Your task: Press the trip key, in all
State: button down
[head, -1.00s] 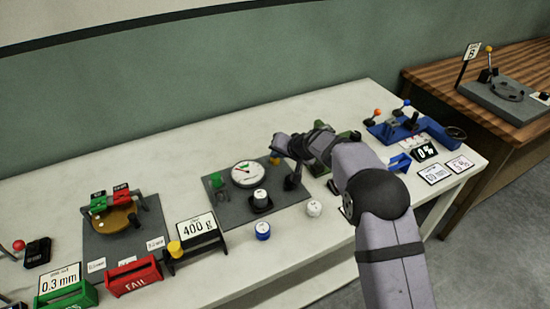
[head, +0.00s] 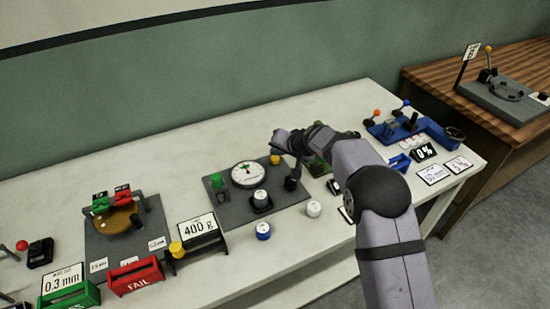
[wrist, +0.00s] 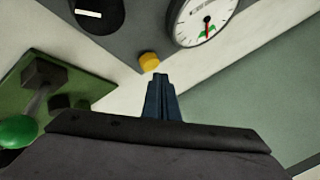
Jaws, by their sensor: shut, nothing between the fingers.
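A small yellow key (head: 275,160) stands at the far right corner of the grey scale plate (head: 230,212), beside the round dial (head: 248,175). I cannot read a label naming it the trip key. In the wrist view the yellow key (wrist: 149,62) lies just past the tips of my gripper (wrist: 160,78). The blue fingers are shut and empty. They appear apart from the key, though their height above it is unclear. My wrist hides part of the plate's right side in the head view.
A green board (wrist: 60,85) with a green knob (wrist: 17,131) lies close to my gripper. A white weight (head: 313,209) and blue weight (head: 263,230) stand on the bench in front.

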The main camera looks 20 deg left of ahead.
aim_at(277, 161)
jog(key=shift+r+p, duration=1.75)
jog(key=shift+r, duration=0.8)
jog(key=shift+f, duration=0.1)
jog(key=s+d+r+g+h, duration=0.15)
jog(key=s+d, duration=0.35)
jog(key=d, duration=0.8)
jog(key=s+d+f+g+h, duration=0.1)
jog(key=s+d+g+h, duration=0.1)
jog(key=s+d, duration=1)
jog(key=s+d+f+m+g+h+p, duration=0.1)
jog(key=s+d+g+h, duration=0.1)
jog(key=s+d, duration=1.1)
jog(key=s+h, duration=0.1)
jog(key=s, duration=0.6)
jog(key=shift+s+d+f+h, duration=0.15)
jog(key=shift+h, duration=0.2)
